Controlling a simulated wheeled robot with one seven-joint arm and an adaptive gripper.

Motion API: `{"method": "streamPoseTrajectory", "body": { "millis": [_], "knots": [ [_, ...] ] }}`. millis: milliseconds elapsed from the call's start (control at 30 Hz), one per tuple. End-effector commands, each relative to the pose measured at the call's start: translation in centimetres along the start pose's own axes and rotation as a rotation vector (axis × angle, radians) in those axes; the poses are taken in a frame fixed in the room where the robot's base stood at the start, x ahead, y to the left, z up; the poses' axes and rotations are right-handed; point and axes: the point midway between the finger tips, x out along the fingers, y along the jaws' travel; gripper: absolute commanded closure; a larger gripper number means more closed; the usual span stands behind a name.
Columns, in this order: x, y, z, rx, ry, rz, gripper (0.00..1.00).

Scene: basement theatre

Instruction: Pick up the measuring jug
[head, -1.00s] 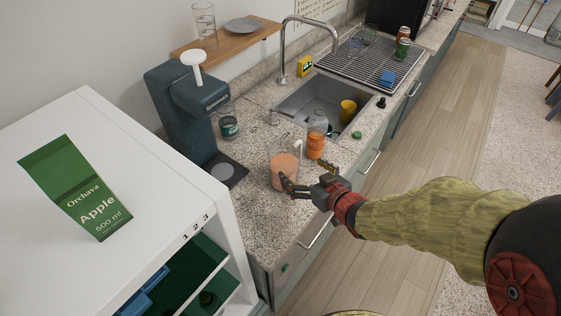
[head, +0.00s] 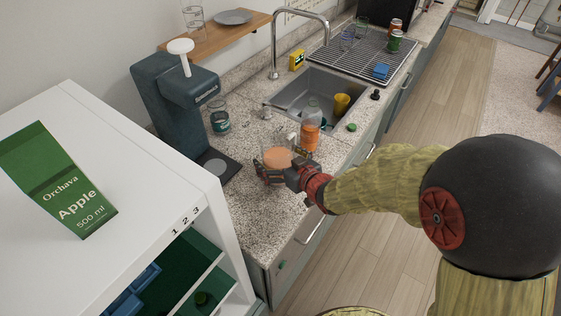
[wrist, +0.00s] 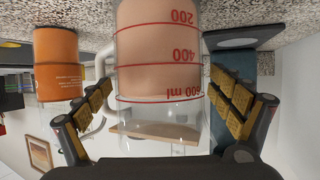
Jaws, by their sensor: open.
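The measuring jug (head: 277,157) stands on the speckled counter, clear with red markings and a peach-coloured filling. In the wrist view the jug (wrist: 160,65) appears upside down, its printed 200, 400 and 600 ml marks readable, with its clear handle (wrist: 104,62) on the left. My gripper (head: 285,166) is open at the jug's near side. In the wrist view its fingers (wrist: 163,88) lie either side of the jug, with a visible gap on the left; contact on the right is hard to tell.
An orange-labelled bottle (head: 311,130) stands close behind the jug and shows beside the left finger in the wrist view (wrist: 57,65). A dark teal coffee machine (head: 172,105) stands to the left, a sink (head: 290,100) behind. A white shelf unit (head: 150,155) is at front left.

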Motion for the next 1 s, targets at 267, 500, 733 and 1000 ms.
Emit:
{"method": "streamPoseTrajectory", "body": {
  "millis": [267,500,733,1000],
  "knots": [
    [-0.04,0.02,-0.02,0.000,0.000,0.000,0.19],
    [-0.05,0.02,-0.01,0.000,0.000,0.001,0.32],
    [-0.05,0.03,-0.01,0.000,0.000,0.001,0.46],
    [-0.05,0.03,-0.01,0.000,0.000,0.001,0.61]
  ]
}}
